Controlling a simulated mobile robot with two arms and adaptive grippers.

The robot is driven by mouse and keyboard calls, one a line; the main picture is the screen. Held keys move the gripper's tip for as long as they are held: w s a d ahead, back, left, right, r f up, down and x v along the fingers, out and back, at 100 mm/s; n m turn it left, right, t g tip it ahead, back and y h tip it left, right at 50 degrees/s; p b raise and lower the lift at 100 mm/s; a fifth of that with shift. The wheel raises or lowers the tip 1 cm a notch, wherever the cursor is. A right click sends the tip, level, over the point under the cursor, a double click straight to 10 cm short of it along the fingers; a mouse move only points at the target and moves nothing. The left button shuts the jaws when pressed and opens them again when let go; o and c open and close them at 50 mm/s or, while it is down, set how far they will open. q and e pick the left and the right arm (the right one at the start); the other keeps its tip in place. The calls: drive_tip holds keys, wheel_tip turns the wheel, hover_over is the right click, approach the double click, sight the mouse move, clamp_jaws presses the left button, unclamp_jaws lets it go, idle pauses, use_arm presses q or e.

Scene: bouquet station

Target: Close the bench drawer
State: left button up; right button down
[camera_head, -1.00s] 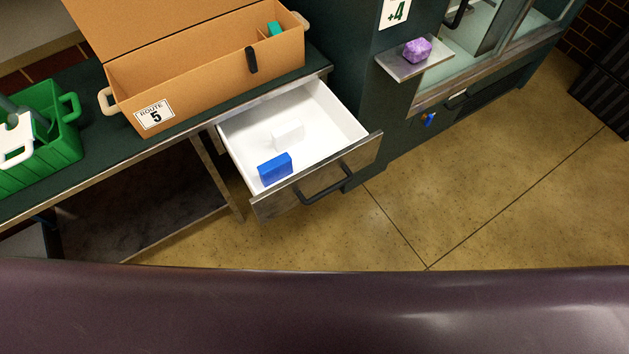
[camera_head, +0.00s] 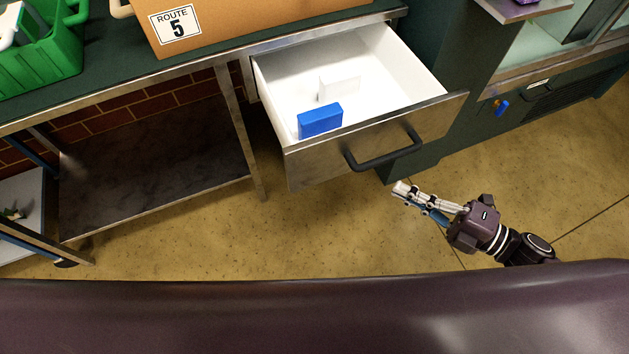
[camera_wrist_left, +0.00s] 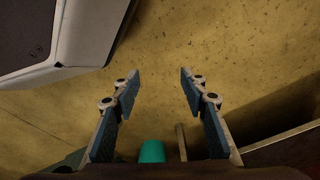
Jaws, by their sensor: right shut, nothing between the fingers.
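The bench drawer (camera_head: 430,118) is pulled open from under the dark green bench, with a metal front and a white inside. Its black bar handle (camera_head: 385,157) is on the front. A blue block (camera_head: 320,121) and a white block (camera_head: 340,87) are in the drawer. My right gripper (camera_head: 400,190) is shut and empty, a little in front of and below the handle, apart from it. My left gripper (camera_wrist_left: 156,85) shows only in the left wrist view; its fingers are apart with nothing between them, above the floor.
A cardboard box marked Route 5 (camera_head: 230,28) and a green crate (camera_head: 50,50) stand on the bench (camera_head: 105,75). A metal lower shelf (camera_head: 155,180) is under the bench. A dark green cabinet (camera_head: 440,50) stands right of the drawer. The floor before the drawer is clear.

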drive_tip(key=s+a+r+n+g+y+b, duration=0.1)
drive_tip(key=s+a+r+n+g+y, duration=0.1)
drive_tip(key=s+a+n+g, duration=0.15)
approach(314, 163)
drive_tip(key=a, duration=0.5)
drive_tip(key=shift+w+a+f+t, duration=0.15)
drive_tip(key=shift+w+t, duration=0.3)
drive_tip(key=shift+w, duration=0.4)
use_arm(q)
drive_tip(key=shift+w+a+r, duration=0.2)
drive_tip(key=shift+w, duration=0.6)
use_arm(e)
drive_tip(key=shift+w+a, duration=0.1)
drive_tip(key=shift+w, duration=0.05)
use_arm(q)
drive_tip(key=shift+w+r, duration=0.1)
